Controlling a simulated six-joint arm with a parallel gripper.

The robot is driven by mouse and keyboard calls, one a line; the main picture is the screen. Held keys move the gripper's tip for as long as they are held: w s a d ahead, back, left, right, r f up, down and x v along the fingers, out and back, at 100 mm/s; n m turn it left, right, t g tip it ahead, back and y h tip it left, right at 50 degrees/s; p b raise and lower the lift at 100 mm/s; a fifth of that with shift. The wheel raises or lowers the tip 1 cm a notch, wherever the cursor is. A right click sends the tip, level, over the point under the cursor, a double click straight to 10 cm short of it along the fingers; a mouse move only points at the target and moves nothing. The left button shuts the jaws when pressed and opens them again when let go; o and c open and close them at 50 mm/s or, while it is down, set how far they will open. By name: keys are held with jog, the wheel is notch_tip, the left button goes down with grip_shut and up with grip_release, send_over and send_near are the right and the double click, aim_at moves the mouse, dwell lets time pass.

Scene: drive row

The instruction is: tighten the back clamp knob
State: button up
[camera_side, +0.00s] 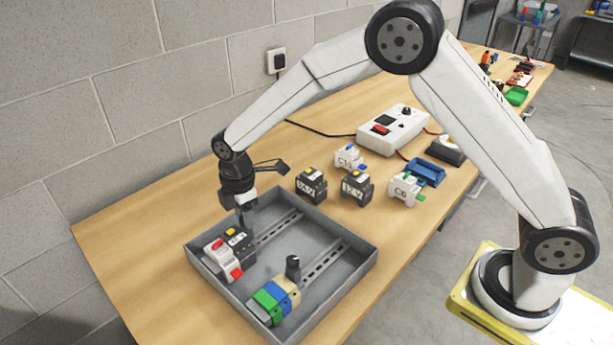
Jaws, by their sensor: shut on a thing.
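A grey tray (342,301) holds two slotted rails. On the back rail (280,228) sit a white module with red parts (220,258) and a black module with a yellow top (240,243). My gripper (246,219) points down at the right end of this row, close beside the black module. It is shut on the back clamp knob, which is mostly hidden by the fingers. On the front rail (325,262) sit green, blue and tan blocks (272,297), with a black front clamp knob (292,264) standing upright at their right end.
A white power box (392,130) stands farther back. The block wall (120,110) borders the table. The table's left part is clear.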

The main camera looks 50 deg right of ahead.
jog(key=shift+a, duration=0.3)
dwell(0.6)
jog(key=shift+m, duration=0.3)
jog(key=m, duration=0.6)
jog(key=shift+s, duration=0.1)
jog(key=shift+o, duration=0.2)
jog(key=m, duration=0.8)
jog(key=shift+m, duration=0.3)
jog(key=o, duration=1.3)
jog(key=shift+c, duration=0.2)
jog(key=shift+d+r, duration=0.1)
jog(key=shift+r, duration=0.05)
jog(key=shift+r, duration=3.4)
